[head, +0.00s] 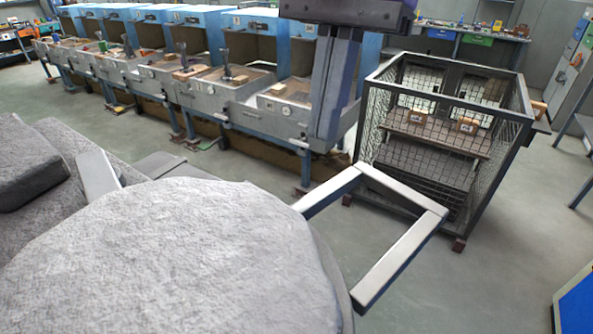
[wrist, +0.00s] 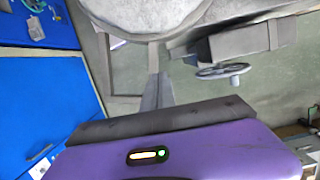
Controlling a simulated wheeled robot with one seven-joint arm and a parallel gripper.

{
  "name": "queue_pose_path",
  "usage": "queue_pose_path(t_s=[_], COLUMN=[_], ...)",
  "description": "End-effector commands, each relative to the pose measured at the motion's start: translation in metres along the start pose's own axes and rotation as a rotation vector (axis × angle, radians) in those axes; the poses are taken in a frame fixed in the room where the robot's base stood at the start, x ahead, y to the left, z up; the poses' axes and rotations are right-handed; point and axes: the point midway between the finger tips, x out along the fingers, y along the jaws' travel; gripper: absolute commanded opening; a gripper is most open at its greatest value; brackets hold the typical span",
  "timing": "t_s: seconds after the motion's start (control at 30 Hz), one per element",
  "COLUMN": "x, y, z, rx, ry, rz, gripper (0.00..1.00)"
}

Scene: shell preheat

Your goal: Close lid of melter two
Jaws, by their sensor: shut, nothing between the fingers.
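A large round grey lid-like top (head: 180,265) with a rough surface fills the lower part of the head view. An open rectangular metal bar frame (head: 415,235) sticks out to its right. A similar round grey rim (wrist: 150,18) shows at the top of the wrist view. I cannot tell whether this is melter two's lid, or whether it is open or shut. My gripper (wrist: 157,76) points up toward the round rim in the wrist view. Its narrow fingers are shut and empty. They appear apart from the rim, though depth is unclear.
A second grey block-shaped body (head: 30,165) stands at the left. A wire-mesh cage (head: 445,120) holds small boxes behind the frame. A row of blue-hooded stations (head: 245,20) runs along the back. In the wrist view, a handwheel (wrist: 225,71) is right and a blue surface (wrist: 45,90) left.

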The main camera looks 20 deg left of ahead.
Motion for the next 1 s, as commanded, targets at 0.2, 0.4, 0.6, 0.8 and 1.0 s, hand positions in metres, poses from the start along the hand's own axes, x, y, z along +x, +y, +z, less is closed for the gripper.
queue_pose_path(t_s=[0.2, 0.4, 0.6, 0.8, 1.0], x=[0.043, 0.049, 0.053, 0.054, 0.054], y=[0.001, 0.0, 0.0, 0.0, -0.001], z=[0.0, 0.026, 0.038, 0.039, 0.04], rx=[-0.001, -0.004, 0.0, 0.0, 0.002], ry=[-0.002, 0.001, 0.0, 0.0, 0.0], rz=[0.001, 0.001, -0.001, -0.001, -0.001], gripper=[0.0, 0.0, 0.0, 0.0, 0.0])
